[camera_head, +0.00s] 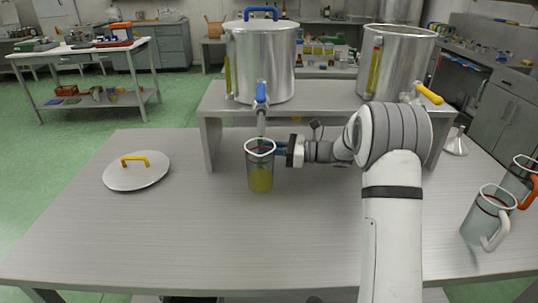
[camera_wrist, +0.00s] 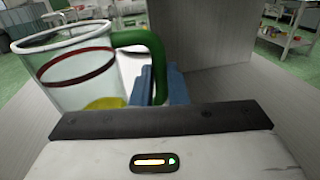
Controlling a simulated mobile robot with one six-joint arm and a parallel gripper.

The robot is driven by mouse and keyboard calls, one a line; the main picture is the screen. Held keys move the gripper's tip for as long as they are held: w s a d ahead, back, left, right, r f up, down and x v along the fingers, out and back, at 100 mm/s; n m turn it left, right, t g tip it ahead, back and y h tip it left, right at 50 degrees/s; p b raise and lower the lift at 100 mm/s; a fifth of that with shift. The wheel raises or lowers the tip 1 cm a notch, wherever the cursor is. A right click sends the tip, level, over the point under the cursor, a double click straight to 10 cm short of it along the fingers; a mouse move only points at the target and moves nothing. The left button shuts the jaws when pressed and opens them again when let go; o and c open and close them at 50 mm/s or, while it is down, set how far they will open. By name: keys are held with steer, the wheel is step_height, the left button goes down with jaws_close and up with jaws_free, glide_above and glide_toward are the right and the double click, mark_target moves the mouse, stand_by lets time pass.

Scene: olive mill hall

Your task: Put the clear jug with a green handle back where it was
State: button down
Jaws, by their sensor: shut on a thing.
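The clear jug with a green handle (camera_head: 260,180) is upright in front of the raised shelf, below the blue tap (camera_head: 261,93) of the left steel tank (camera_head: 262,65). Yellow-green liquid fills its lower part, and a dark red ring runs below its white rim. My gripper (camera_head: 283,148) comes from the right and is shut on the jug's handle. In the wrist view the green handle (camera_wrist: 150,48) is between the blue fingers (camera_wrist: 165,84), with the jug body (camera_wrist: 75,70) at left. I cannot tell whether the jug's base touches the table.
A clear jug with a white handle (camera_head: 485,217) and one with an orange handle (camera_head: 518,178) stand at the right. A lid with a yellow handle (camera_head: 137,172) lies at left. The raised shelf (camera_head: 213,110) also bears a right tank (camera_head: 395,65). The table's front left is clear.

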steer(key=shift+d+f, duration=0.1)
steer(key=shift+f, duration=1)
steer(key=c, duration=1.4)
jaws_free()
steer(key=shift+f, duration=0.1)
steer(key=shift+c, duration=0.2)
